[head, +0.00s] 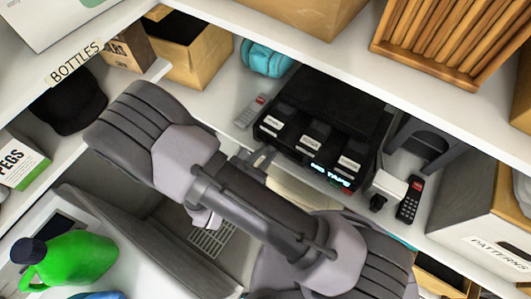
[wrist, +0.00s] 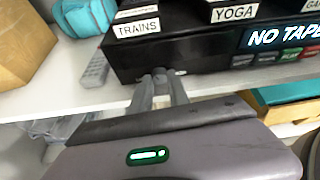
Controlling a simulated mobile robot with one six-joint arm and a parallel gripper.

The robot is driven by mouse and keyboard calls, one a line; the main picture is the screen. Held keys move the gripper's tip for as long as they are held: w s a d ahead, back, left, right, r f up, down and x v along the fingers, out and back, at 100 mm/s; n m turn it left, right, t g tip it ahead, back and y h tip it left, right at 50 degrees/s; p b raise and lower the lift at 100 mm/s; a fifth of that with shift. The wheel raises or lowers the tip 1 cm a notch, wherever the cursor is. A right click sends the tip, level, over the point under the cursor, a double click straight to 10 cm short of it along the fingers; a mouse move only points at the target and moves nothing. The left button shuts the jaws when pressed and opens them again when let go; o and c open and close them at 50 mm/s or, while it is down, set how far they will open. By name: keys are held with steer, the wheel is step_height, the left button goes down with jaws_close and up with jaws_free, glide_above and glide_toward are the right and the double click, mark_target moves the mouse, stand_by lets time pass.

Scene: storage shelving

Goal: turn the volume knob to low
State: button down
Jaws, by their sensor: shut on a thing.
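A black tape player (head: 350,105) stands on the middle shelf, with a lit display reading "NO TAPE" (wrist: 278,38) on its front. My gripper (head: 262,158) reaches to the left end of the player's front. In the wrist view its two fingers (wrist: 160,80) are close together on a small dark knob (wrist: 163,71) low on the front panel, below the TRAINS tape. The fingertips cover most of the knob. Its pointer and any volume markings cannot be made out.
Labelled tapes (head: 315,135) lie on the player. A grey remote (head: 250,111) and a turquoise item (head: 266,58) are to its left. A black remote (head: 409,199) and a white item (head: 388,187) are to its right. The shelf edge runs beneath my gripper.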

steer(key=shift+a+n+h, duration=0.1)
steer(key=shift+n+h, duration=0.3)
steer(key=shift+n, duration=0.4)
steer(key=shift+g, duration=0.3)
steer(key=c, duration=1.3)
jaws_free()
steer(key=shift+o, duration=0.2)
steer(key=v, duration=1.7)
steer(key=shift+a, duration=0.3)
